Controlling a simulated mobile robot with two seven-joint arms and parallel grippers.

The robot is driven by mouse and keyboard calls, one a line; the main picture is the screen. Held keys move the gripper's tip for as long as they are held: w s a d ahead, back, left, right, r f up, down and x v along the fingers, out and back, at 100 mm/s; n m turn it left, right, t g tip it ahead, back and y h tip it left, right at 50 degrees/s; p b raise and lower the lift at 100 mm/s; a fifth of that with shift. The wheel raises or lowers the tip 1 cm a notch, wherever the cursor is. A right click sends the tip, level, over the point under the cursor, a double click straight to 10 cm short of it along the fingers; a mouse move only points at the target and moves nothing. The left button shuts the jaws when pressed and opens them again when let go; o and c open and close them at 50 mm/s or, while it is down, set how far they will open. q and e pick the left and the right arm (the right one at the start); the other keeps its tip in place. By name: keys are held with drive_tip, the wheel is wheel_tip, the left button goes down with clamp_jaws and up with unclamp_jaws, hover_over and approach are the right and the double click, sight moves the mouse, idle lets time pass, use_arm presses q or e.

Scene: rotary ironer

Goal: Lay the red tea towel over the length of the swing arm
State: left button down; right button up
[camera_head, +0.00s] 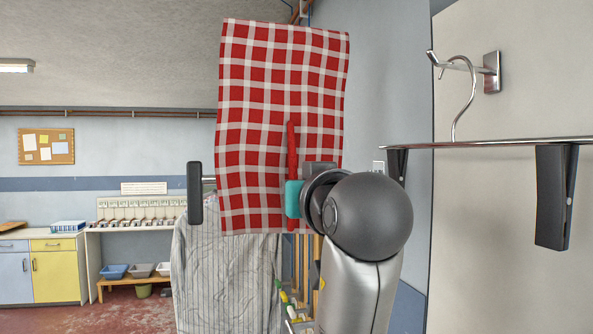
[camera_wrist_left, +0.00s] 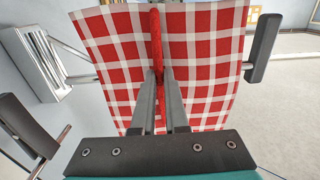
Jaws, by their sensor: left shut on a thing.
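The red-and-white checked tea towel (camera_head: 262,90) is spread out in the middle of the head view. My left gripper (camera_head: 292,195) is shut on a red fold of it that stands up as a ridge; the same grip shows in the left wrist view (camera_wrist_left: 158,95). A dark end piece with a short metal rod (camera_head: 195,192), which looks like the swing arm's end, stands just beyond the towel's left edge. The rod runs out of sight behind the towel, so contact cannot be told. The end piece also shows in the left wrist view (camera_wrist_left: 262,48). My right gripper is not in view.
A striped cloth (camera_head: 225,270) hangs below the towel. At right, a thin chrome rail (camera_head: 480,144) with dark brackets (camera_head: 553,200) is close by, under a wall hook (camera_head: 490,72) with a hanger. A slatted metal bracket (camera_wrist_left: 42,62) is left in the wrist view.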

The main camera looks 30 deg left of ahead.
use_arm(q)
drive_tip(key=shift+f, duration=3.9)
wheel_tip(320, 180, down, 17)
drive_tip(key=b, duration=1.4)
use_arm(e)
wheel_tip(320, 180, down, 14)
use_arm(q)
drive_tip(key=shift+f+b, duration=0.35)
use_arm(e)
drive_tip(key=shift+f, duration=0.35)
use_arm(q)
drive_tip(key=c, duration=0.9)
unclamp_jaws()
drive_tip(key=shift+o, duration=0.2)
